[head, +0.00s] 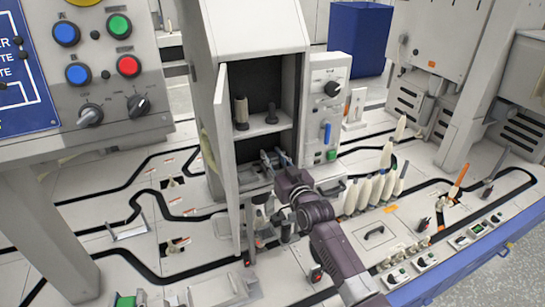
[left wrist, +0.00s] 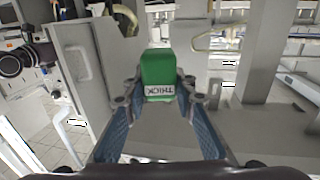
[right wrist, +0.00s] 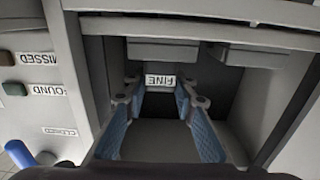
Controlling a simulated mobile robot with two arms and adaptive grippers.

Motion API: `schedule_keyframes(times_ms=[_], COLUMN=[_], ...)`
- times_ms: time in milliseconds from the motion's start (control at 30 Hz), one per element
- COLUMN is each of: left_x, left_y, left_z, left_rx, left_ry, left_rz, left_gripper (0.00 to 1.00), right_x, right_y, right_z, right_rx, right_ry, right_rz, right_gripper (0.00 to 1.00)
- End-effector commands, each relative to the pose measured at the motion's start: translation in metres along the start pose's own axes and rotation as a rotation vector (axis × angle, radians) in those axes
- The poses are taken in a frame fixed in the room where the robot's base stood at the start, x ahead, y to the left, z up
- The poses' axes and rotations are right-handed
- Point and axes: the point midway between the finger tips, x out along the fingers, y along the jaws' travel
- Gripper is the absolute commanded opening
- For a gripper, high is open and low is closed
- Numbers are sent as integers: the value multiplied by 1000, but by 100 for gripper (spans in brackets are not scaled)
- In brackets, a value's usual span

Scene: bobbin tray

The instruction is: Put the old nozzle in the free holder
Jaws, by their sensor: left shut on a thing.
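In the left wrist view my left gripper (left wrist: 158,98) is shut on a green block labelled THICK (left wrist: 158,68). I cannot clearly make out this gripper in the head view. My right gripper (head: 275,158) reaches into the cabinet's lower compartment, fingers apart. In the right wrist view this gripper (right wrist: 160,90) has its fingertips either side of a small FINE label (right wrist: 160,80) on something dark. On the cabinet's upper shelf stand a grey cylindrical piece (head: 241,112) and a shorter dark peg (head: 271,115). I cannot tell which piece is the old nozzle.
The cabinet door (head: 224,165) stands open on the left. A control box (head: 328,100) adjoins the cabinet's right side. Several cream bobbins (head: 376,188) stand to the right. A button panel (head: 105,75) is at the upper left. The compartment walls are close around my right gripper.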

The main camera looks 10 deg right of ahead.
Motion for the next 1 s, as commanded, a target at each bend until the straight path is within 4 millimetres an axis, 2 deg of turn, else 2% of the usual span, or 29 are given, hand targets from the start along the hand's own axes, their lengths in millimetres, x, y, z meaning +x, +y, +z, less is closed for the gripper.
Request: schedule_keyframes(times_ms=[33,200,567,767,1000], left_x=[0,0,0,0,0], left_y=[0,0,0,0,0], left_z=[0,0,0,0,0], left_rx=[0,0,0,0,0], left_ry=[1,1,1,1,1], left_rz=[0,0,0,0,0], left_gripper=[1,1,1,1,1], right_x=[0,0,-5,-31,-79], right_y=[0,0,0,0,0], right_z=[0,0,1,2,2], right_rx=[0,0,0,1,-1], right_ry=[1,1,-1,-1,-1], right_rz=[0,0,0,0,0], right_gripper=[29,45,45,45,45])
